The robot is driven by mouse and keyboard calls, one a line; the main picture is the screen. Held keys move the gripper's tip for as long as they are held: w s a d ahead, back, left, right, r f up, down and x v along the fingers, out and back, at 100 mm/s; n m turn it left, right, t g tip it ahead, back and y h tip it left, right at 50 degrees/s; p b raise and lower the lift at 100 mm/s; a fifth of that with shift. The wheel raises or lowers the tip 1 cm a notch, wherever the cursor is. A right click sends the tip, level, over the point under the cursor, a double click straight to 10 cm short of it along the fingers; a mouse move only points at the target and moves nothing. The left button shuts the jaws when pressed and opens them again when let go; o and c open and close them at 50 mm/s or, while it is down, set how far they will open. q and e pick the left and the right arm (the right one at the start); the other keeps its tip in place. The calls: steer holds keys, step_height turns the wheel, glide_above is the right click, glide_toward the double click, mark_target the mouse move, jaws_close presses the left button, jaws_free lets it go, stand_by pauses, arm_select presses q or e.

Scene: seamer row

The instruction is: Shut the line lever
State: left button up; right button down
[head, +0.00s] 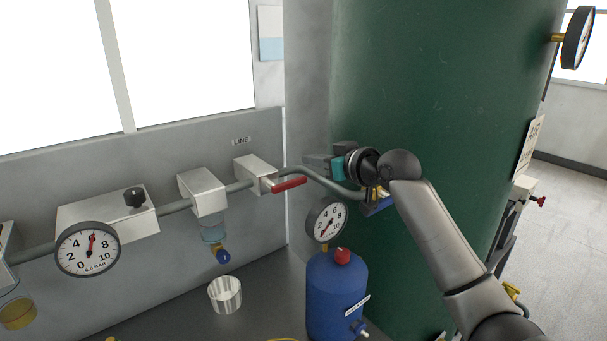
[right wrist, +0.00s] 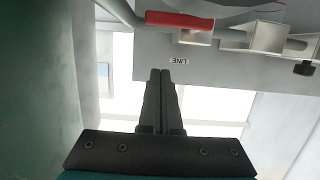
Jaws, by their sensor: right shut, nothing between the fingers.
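The line lever (head: 289,185) is a red handle on a grey valve block (head: 255,174) below the LINE label (head: 241,141). In the head view it points right from the block, roughly along the pipe. The right wrist view shows the red lever (right wrist: 180,20) upside down at the top, beyond the fingertips. My right gripper (head: 308,162) is shut and empty, just above and right of the lever's free end in the head view. Its fingers also show shut together in the right wrist view (right wrist: 160,74). I see no contact with the lever. My left gripper is out of view.
A grey pipe (head: 322,178) runs past the lever towards the green tank (head: 430,100). A blue bottle (head: 335,290) with a gauge (head: 326,221) above it stands below. A striped cup (head: 225,294) is on the bench. The wall left of the lever carries another gauge (head: 88,249).

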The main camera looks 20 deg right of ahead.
mark_target(305, 177)
steer(key=w+a+f, duration=0.1)
steer(key=w+f, duration=0.2)
steer(key=f, duration=0.2)
stand_by(0.3)
steer(key=shift+w+a, duration=0.1)
steer(key=shift+w+f+b, duration=0.1)
steer(key=shift+f+b, duration=0.3)
steer(key=shift+d, duration=0.2)
